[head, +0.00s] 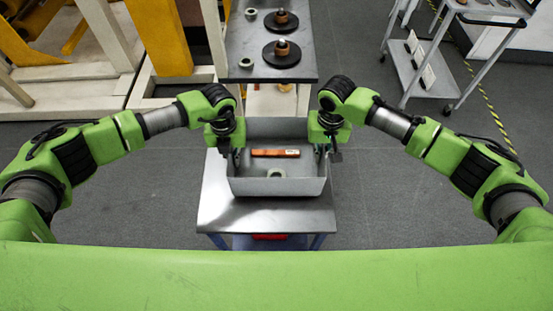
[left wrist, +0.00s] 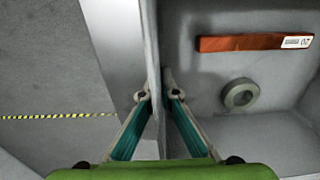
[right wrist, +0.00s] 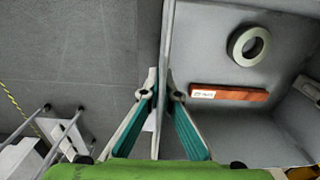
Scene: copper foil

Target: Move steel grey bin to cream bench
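The steel grey bin (head: 310,187) is an open box above the metal-topped table in front of me. It holds an orange-brown bar with a white label (head: 275,153) and a pale ring (head: 277,173). My left gripper (left wrist: 155,95) has its fingers on both sides of the bin's left wall, close against it. My right gripper (right wrist: 162,94) pinches the right wall the same way. Whether the bin touches the tabletop cannot be told. Beyond it stands a bench with a grey top (head: 243,30) and cream lower parts (head: 270,101), which looks like the cream bench.
The metal-topped table (head: 265,215) has blue legs. The far bench carries two black discs (head: 281,53) with copper-coloured tops and pale rings (head: 246,63); its near part looks clear. A yellow and cream frame (head: 160,35) stands left, a grey trolley (head: 425,75) right. Floor is open on both sides.

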